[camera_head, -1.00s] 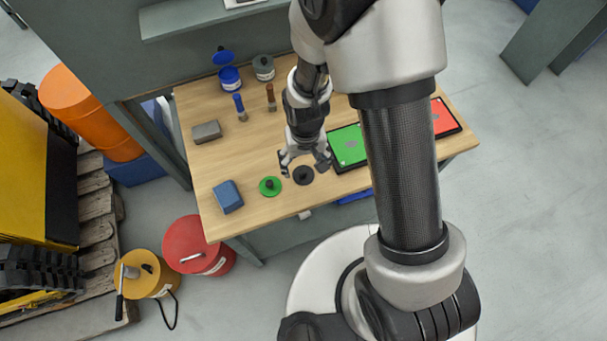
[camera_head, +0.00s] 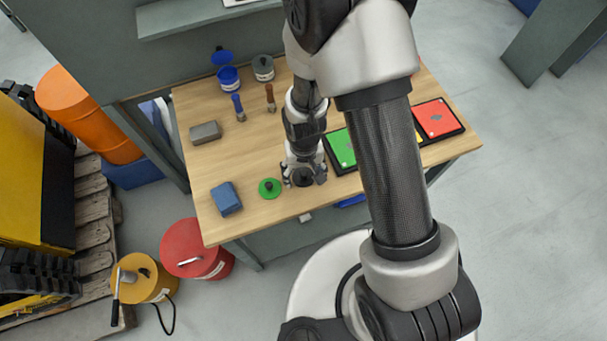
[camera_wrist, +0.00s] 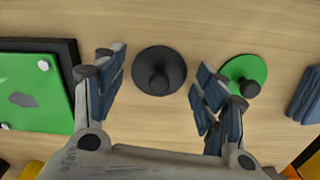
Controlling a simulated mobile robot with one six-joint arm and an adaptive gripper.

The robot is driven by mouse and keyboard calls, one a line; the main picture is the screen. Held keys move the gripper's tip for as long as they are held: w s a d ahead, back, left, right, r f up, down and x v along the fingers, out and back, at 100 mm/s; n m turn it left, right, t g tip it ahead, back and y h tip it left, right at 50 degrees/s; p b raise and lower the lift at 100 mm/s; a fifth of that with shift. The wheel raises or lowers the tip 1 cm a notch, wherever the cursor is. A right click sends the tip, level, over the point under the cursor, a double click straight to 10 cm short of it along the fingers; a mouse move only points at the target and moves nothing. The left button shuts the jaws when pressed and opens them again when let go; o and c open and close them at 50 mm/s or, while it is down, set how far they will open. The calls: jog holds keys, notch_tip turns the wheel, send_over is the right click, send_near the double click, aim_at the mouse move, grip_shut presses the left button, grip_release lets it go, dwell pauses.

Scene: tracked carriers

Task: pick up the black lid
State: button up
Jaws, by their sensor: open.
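The black lid (camera_wrist: 148,62) lies flat on the wooden table, a round disc with a raised knob. In the wrist view it sits ahead of and between the two spread fingers of my gripper (camera_wrist: 157,92). The fingers are open and hold nothing. In the head view my gripper (camera_head: 304,178) is low over the table at the black lid (camera_head: 304,177), with the lid partly hidden by it. I cannot tell the exact height of the fingertips above the table.
A green lid (camera_wrist: 248,78) lies close beside my right-hand finger; it also shows in the head view (camera_head: 269,188). A green tray (camera_wrist: 30,95) is on the other side. A blue block (camera_head: 226,198) and a grey block (camera_head: 205,132) lie on the table (camera_head: 240,155).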

jog(key=shift+s, duration=0.15)
grip_shut()
dwell(0.5)
